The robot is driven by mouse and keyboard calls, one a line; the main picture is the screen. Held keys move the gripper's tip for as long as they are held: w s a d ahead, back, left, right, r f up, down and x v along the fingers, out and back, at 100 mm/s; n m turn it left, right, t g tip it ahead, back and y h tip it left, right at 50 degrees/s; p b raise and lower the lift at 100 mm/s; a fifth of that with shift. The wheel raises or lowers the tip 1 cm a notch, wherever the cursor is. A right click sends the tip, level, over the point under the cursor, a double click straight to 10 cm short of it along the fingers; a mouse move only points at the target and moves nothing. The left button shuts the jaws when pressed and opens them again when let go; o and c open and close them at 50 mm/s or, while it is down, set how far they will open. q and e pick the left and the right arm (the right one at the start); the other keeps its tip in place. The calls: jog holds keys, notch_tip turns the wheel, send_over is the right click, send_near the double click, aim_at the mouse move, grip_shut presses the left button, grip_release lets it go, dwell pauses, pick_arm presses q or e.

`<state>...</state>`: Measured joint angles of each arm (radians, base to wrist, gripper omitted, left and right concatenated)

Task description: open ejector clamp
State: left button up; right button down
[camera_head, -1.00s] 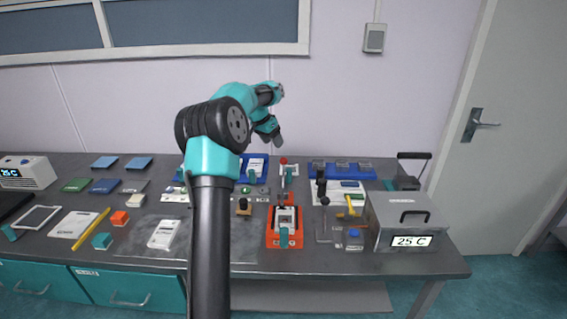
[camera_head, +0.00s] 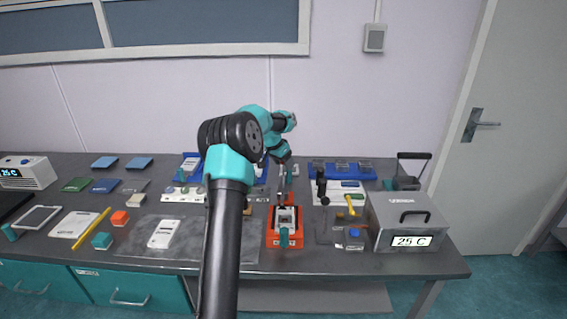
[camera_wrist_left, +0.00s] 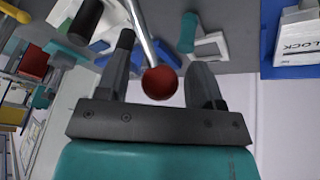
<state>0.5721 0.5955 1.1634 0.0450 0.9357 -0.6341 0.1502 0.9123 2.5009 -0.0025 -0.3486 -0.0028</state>
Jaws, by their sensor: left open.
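The clamp lever ends in a red ball knob (camera_wrist_left: 160,83) on a thin metal rod (camera_wrist_left: 141,32). In the left wrist view the knob lies between the two dark fingers of my left gripper (camera_wrist_left: 162,54), with a gap showing on the right side. The fingers are open and not closed on it. In the head view my left gripper (camera_head: 283,175) is above the back middle of the bench, at the lever, and hides the knob. My right gripper is not in view.
A grey box reading 25 C (camera_head: 405,222) stands at the right. A blue rack (camera_head: 342,170) lies behind, and a white tray (camera_head: 341,193) with a black-handled tool is right of the lever. A grey mat (camera_head: 185,240) lies front left.

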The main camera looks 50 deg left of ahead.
pick_arm(q)
grip_shut()
dwell(0.5)
jog(key=shift+r, duration=0.1)
